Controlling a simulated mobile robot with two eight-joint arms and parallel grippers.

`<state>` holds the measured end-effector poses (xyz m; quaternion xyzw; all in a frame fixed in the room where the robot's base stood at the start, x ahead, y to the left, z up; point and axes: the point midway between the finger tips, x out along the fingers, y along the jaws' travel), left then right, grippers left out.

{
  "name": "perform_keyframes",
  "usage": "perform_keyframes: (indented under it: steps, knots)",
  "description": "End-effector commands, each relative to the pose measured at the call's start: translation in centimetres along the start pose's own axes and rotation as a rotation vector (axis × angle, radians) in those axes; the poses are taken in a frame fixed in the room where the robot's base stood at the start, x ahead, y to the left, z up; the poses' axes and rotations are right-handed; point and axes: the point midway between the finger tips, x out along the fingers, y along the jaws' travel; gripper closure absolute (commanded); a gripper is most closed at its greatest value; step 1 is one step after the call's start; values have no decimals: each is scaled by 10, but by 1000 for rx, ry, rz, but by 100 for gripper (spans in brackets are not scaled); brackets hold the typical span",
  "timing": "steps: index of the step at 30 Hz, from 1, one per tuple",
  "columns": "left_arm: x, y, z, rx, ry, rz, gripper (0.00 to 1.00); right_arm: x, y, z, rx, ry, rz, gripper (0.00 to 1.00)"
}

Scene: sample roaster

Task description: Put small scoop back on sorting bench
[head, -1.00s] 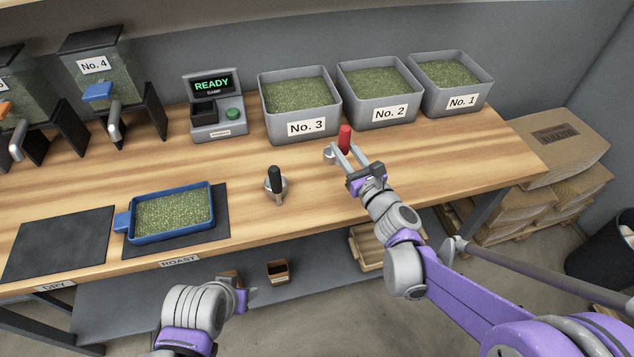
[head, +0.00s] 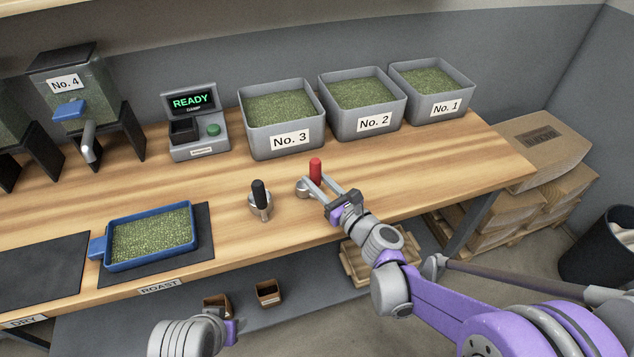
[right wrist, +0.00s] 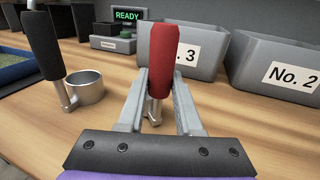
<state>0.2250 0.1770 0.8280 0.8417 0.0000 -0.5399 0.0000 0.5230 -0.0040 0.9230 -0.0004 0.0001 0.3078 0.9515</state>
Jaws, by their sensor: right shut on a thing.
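A scoop with a red handle (head: 316,171) and grey metal cup is in my right gripper (head: 319,186), over or on the bench (head: 210,232) in front of bin No. 3. The gripper is shut on the handle's lower part. In the right wrist view, the red handle (right wrist: 162,58) stands nearly upright between the fingers; most of its cup is hidden. A second scoop with a black handle (head: 259,190) and metal cup stands left of it, apart from it. It also shows in the right wrist view (right wrist: 43,45). My left arm is at the bottom; its fingers are hidden.
Grey bins No. 3 (head: 284,140), No. 2 (head: 374,122) and No. 1 (head: 444,107) stand along the back with a READY device (head: 201,143). A blue tray of beans (head: 97,250) lies at the left. Bench right of the held scoop is clear.

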Motion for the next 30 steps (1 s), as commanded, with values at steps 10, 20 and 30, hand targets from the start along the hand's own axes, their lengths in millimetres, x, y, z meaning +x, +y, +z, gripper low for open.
perform_keyframes:
  steps: [10, 20, 30]
  knots:
    - [3, 0, 2, 0, -1, 0, 50, 0, 0, -5, 0, 0, 0, 100]
    - [3, 0, 2, 0, -1, 0, 50, 0, 0, -5, 0, 0, 0, 36]
    - [0, 0, 0, 0, 0, 0, 50, -10, -1, -2, -1, 0, -3, 36]
